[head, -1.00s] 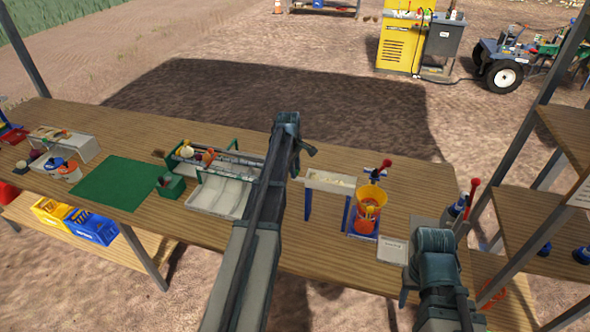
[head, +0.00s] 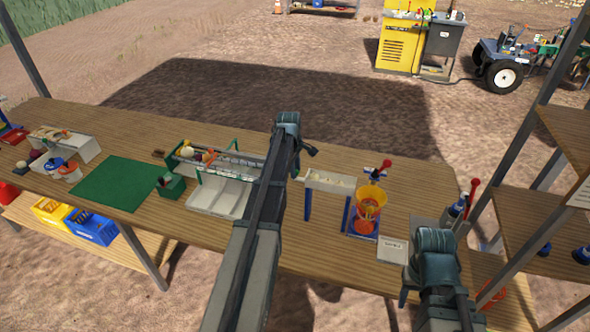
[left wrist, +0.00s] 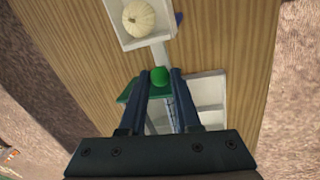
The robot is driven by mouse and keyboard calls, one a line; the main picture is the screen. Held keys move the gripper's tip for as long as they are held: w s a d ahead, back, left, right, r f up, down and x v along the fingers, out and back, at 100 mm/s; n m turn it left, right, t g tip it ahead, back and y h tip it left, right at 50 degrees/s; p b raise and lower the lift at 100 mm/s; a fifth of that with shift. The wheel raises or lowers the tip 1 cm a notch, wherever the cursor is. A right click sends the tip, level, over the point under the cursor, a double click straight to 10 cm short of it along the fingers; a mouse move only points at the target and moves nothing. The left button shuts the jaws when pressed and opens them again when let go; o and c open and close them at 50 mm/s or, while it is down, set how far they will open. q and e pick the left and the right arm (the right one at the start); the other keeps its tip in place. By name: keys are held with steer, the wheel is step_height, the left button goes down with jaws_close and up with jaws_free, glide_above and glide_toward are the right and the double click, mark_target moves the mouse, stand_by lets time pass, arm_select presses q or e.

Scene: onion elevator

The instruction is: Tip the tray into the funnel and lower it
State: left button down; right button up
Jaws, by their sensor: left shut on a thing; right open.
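The tray (head: 318,183) is a small white trough on blue legs, right of my left arm in the head view. In the left wrist view its white floor and wall (left wrist: 117,20) show with a pale, ribbed onion (left wrist: 139,17) inside. A white bar runs from the tray to a green knob (left wrist: 160,76). My left gripper (left wrist: 158,80) is shut on this knob. In the head view my arm hides most of the grip. The funnel (head: 370,195) is yellow-orange, on a blue stand just right of the tray. My right gripper (head: 405,290) is open, low at the right, mostly hidden by its arm.
A white sectioned box (head: 218,197) and a green-framed roller rack (head: 225,160) stand left of my left arm. A white labelled card (head: 392,250) lies by the funnel. A green mat (head: 118,183) is bare. A post and shelves (head: 525,215) stand close at the right.

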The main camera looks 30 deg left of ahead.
mark_target(312, 177)
arm_select(q)
steer(key=shift+d+r+y+p, duration=0.2)
steer(key=shift+r+y+p, duration=0.05)
steer(key=shift+r+p, duration=0.35)
steer(key=shift+d+r+y+p, duration=0.2)
steer(key=shift+r+y+p, duration=0.05)
steer(key=shift+r+p, duration=0.3)
steer(key=d+r+y+p, duration=0.1)
steer(key=r, duration=0.1)
steer(key=d+r+y+p, duration=0.1)
steer(key=w+d+r+g+y+p, duration=0.1)
steer(key=r, duration=0.1)
steer(key=shift+d+r+p, duration=0.2)
steer(key=shift+r+p, duration=0.1)
steer(key=shift+p, duration=0.1)
steer(key=shift+w+d+r+m+y+p, duration=0.2)
steer(key=shift+d+r+m+y+p, duration=0.1)
steer(key=shift+d+r+y, duration=0.65)
steer(key=c, duration=0.6)
jaws_free()
steer(key=shift+c, duration=0.2)
steer(key=shift+a, duration=0.1)
